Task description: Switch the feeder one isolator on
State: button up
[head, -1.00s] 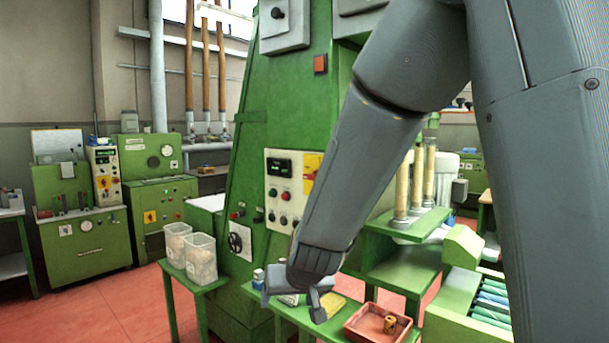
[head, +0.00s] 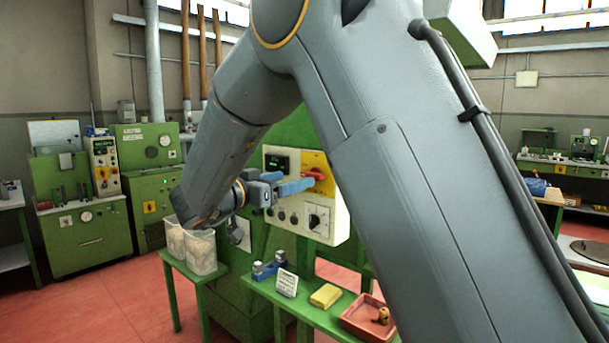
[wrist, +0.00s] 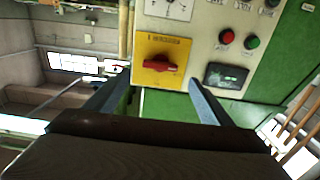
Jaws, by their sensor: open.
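The isolator is a red rotary handle (head: 316,173) on a yellow plate (head: 318,161), at the upper right of the pale control panel (head: 322,220) on the green machine. In the wrist view the red handle (wrist: 160,66) lies roughly level across its yellow plate (wrist: 163,48); the plate's small lettering is too blurred to read surely. My gripper (head: 308,181) is open in front of the plate, its blue-grey fingers pointing at the handle. In the wrist view the handle shows between and beyond the fingertips (wrist: 158,84); contact cannot be told. My arm hides part of the machine.
The panel also carries a dark display (wrist: 226,76), red and green buttons (wrist: 240,39) and a dial (head: 317,219). Below stands a green bench with a yellow block (head: 325,295) and a red tray (head: 352,321). Clear tubs (head: 201,252) stand at left. Red floor is open at left.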

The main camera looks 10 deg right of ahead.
aim_at(309, 175)
jog(key=p+x, duration=0.1)
jog(key=x, duration=0.5)
jog(key=shift+w+d+p, duration=0.1)
jog(key=shift+d+p, duration=0.05)
jog(key=shift+p, duration=0.2)
jog(key=c, duration=1)
jog(key=shift+c, duration=0.2)
